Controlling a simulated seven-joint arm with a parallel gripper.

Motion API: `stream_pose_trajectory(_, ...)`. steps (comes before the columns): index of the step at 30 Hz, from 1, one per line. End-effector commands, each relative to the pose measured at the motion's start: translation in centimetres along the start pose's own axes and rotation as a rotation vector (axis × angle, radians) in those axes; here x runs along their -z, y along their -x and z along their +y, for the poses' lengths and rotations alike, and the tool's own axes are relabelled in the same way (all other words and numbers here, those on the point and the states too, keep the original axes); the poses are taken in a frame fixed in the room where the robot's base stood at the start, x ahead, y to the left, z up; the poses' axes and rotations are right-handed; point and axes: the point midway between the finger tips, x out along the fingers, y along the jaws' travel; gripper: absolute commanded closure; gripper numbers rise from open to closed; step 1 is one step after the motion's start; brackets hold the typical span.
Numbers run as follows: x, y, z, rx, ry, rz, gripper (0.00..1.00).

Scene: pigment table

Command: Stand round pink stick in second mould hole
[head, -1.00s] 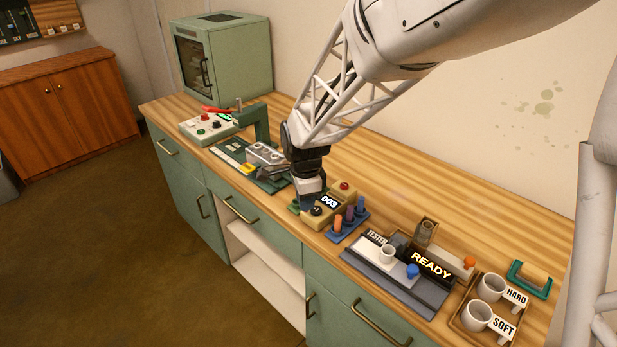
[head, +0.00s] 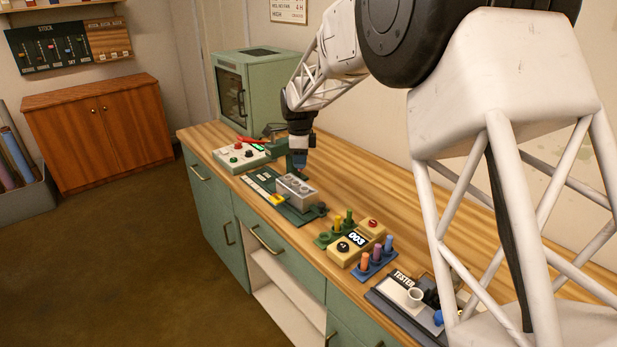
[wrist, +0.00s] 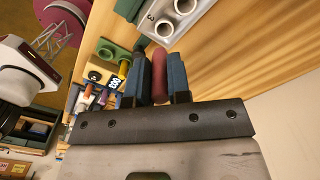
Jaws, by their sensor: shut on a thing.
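The grey mould block (head: 296,189) lies on a dark green base on the bench, with round holes in its top. Part of it shows at the top of the wrist view (wrist: 188,22), with two holes visible. My gripper (head: 299,163) is just behind and above the mould in the head view. In the wrist view its blue fingers are shut on the round pink stick (wrist: 160,72), which looks dark pinkish red. The stick is apart from the mould's holes there. In the head view the fingers hide the stick.
A blue rack (head: 375,264) holds several coloured sticks. The bench's back strip is clear.

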Motion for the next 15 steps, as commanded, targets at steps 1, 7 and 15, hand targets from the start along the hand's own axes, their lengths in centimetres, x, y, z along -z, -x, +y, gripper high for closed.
stream_pose_trajectory(1, -0.4, 0.2, -0.9, 0.001, -0.007, 0.000, 1.00)
stream_pose_trajectory(7, -1.5, 0.8, -3.1, 0.000, -0.032, 0.000, 1.00)
stream_pose_trajectory(15, -1.8, 1.0, -3.7, 0.000, -0.041, 0.000, 1.00)
